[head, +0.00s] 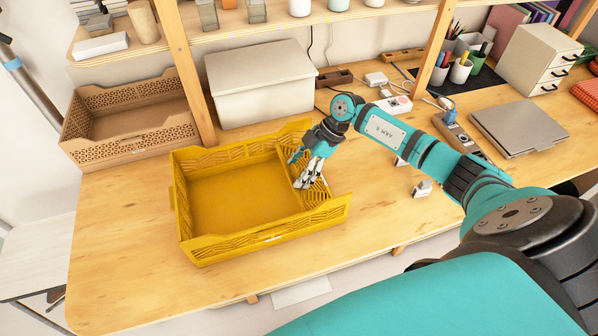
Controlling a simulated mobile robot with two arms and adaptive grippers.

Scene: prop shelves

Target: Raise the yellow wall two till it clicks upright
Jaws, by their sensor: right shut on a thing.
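The yellow folding crate (240,243) stands on the wooden table, left of the picture's middle. Its left, front and back walls look raised. Its right wall (318,194) is patterned, partly covered by my right gripper, and looks tilted; its exact angle is hard to tell. My right gripper (304,174) reaches in from the right and is shut on this right wall. The fingers hide part of the hold. No label shows which wall is two. My left gripper is not in view.
A brown crate (133,149) stands at the back left, beside a grey lidded box (262,98). A shelf post (186,75) rises between them. Front table is clear.

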